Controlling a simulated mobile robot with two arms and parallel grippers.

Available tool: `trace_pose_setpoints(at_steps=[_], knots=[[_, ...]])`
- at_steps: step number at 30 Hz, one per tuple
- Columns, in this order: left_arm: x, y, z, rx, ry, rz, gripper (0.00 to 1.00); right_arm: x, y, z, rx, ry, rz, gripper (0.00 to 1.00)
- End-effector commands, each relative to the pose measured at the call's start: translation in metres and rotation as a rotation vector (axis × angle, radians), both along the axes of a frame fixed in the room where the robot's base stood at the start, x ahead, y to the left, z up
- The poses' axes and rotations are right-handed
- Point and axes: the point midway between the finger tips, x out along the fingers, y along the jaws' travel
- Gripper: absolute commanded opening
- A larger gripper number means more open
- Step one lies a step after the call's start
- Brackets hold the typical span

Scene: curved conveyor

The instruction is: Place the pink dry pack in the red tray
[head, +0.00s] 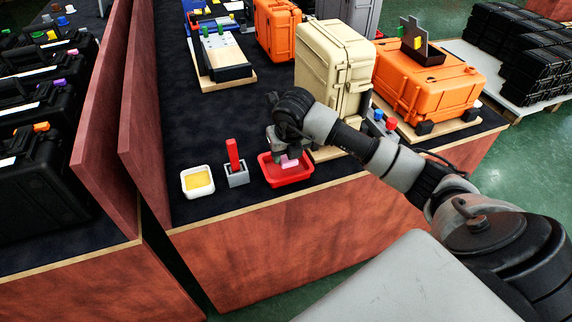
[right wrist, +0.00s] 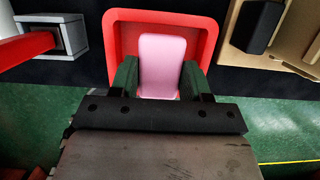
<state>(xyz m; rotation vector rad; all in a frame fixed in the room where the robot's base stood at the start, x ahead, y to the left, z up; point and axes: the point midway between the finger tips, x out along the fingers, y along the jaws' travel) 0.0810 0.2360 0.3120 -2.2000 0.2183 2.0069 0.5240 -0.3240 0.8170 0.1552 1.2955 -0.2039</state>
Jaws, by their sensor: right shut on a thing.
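The pink dry pack (head: 290,164) is held between the fingers of my right gripper (head: 284,158), over the red tray. In the right wrist view the pink pack (right wrist: 160,62) stands between the two dark green fingers of the gripper (right wrist: 158,80), with the red tray (right wrist: 207,25) around it. In the head view the red tray (head: 291,180) sits near the front edge of the dark table. Whether the pack touches the tray floor cannot be told. My left gripper is not in view.
A grey holder (head: 238,179) with a red upright piece (head: 233,153) stands left of the tray. A white bowl with yellow contents (head: 198,191) is farther left. A beige case (head: 322,62) and an orange case (head: 418,88) stand behind and to the right. A wooden wall (head: 140,110) bounds the left side.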

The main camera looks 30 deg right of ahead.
Motion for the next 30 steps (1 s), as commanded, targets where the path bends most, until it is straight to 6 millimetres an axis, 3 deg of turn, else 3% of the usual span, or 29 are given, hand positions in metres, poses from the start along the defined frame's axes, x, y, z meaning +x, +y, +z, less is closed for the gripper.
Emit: trace_pose_setpoints(at_steps=[11, 22, 23, 24, 27, 30], knots=[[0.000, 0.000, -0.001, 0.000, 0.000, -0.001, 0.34, 0.000, 0.001, -0.041, 0.000, 0.000, 0.002, 0.24], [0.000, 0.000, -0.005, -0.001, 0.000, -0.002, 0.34, 0.000, 0.000, -0.047, 0.000, -0.001, 0.003, 0.24], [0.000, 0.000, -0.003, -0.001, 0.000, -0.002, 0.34, 0.000, 0.000, -0.045, 0.000, -0.001, 0.003, 0.51], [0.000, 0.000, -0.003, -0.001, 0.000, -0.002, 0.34, 0.000, 0.000, -0.045, 0.000, -0.001, 0.003, 0.58], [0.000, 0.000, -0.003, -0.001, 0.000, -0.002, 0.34, 0.000, 0.000, -0.045, 0.000, -0.001, 0.003, 0.72], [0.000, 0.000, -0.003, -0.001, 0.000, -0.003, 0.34, 0.000, 0.000, -0.045, 0.000, -0.001, 0.003, 0.72]])
